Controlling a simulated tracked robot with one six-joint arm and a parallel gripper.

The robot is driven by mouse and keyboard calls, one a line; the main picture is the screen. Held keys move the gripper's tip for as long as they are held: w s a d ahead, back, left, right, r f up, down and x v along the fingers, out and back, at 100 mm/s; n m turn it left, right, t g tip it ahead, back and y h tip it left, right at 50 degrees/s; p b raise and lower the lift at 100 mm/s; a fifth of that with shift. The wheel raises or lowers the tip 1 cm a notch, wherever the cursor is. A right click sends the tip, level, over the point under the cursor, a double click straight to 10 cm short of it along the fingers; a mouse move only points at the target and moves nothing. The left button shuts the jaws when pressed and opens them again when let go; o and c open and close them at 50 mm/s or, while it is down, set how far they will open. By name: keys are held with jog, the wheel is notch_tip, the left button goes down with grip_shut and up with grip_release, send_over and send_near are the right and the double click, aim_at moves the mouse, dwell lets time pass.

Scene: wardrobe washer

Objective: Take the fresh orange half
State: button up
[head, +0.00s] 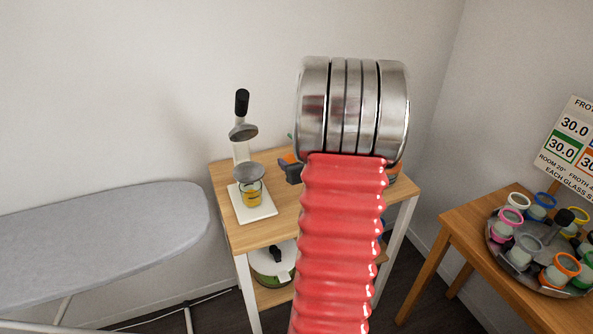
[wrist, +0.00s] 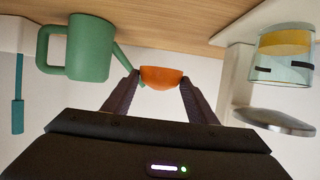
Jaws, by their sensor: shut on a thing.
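The orange half (wrist: 161,80) is in the wrist view, rounded side away from the table and flat side facing it. My gripper (wrist: 160,76) is shut on it, one dark fingertip at each side. The wrist view is upside down, with the wooden table top (wrist: 150,12) along its upper edge; the orange half appears clear of it. In the head view my arm hides most of the gripper area. A dark part with a bit of orange shows left of the arm there, but I cannot tell what it is.
A juice press (head: 241,132) stands on a white base with a glass of yellow juice (head: 251,196) at the table's left. A green jug (wrist: 88,48) stands beside the gripper. An ironing board (head: 100,235) is left; a tray of jars (head: 497,236) is right.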

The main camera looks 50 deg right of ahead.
jog(key=shift+r, duration=0.95)
